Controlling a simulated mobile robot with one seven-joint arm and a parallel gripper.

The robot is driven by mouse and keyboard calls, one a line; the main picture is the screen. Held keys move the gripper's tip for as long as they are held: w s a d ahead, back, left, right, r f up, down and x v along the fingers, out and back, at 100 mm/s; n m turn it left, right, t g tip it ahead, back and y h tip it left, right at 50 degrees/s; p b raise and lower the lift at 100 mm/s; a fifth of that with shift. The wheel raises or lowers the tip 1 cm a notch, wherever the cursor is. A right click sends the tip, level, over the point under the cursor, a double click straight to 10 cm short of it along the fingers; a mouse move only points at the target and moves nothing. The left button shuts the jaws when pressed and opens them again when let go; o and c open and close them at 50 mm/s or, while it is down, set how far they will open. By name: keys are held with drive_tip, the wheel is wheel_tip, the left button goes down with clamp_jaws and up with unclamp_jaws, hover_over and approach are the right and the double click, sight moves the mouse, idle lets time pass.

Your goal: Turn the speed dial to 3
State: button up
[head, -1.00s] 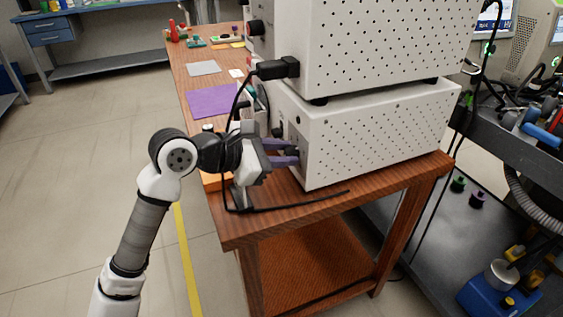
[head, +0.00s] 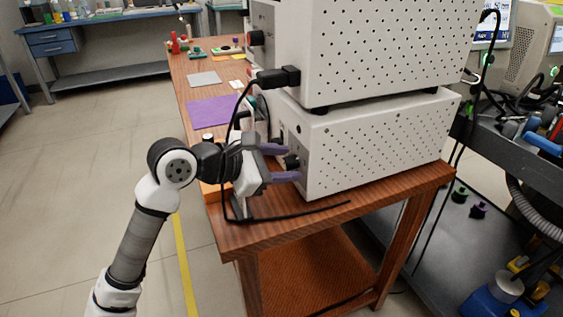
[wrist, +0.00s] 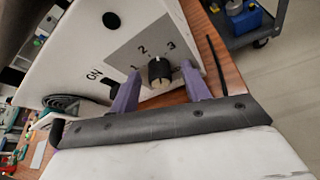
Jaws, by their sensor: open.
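The speed dial (wrist: 160,75) is a black knob on the grey panel (wrist: 126,45) of the lower white box, marked 1, 2 and 3. Its white pointer line points up in the wrist view, seemingly between the 2 and the 3. My gripper (wrist: 160,71) is open, with one purple finger on each side of the dial and visible gaps between. In the head view my gripper (head: 292,162) reaches the lower box's front from the left, and the dial (head: 291,161) shows dark between its fingers.
A second white box (head: 375,50) stands on the lower box (head: 375,145). A black cable (head: 290,212) loops past my gripper onto the wooden table (head: 330,207).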

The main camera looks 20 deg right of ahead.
drive_tip(key=v, duration=1.4)
drive_tip(key=shift+d, duration=0.1)
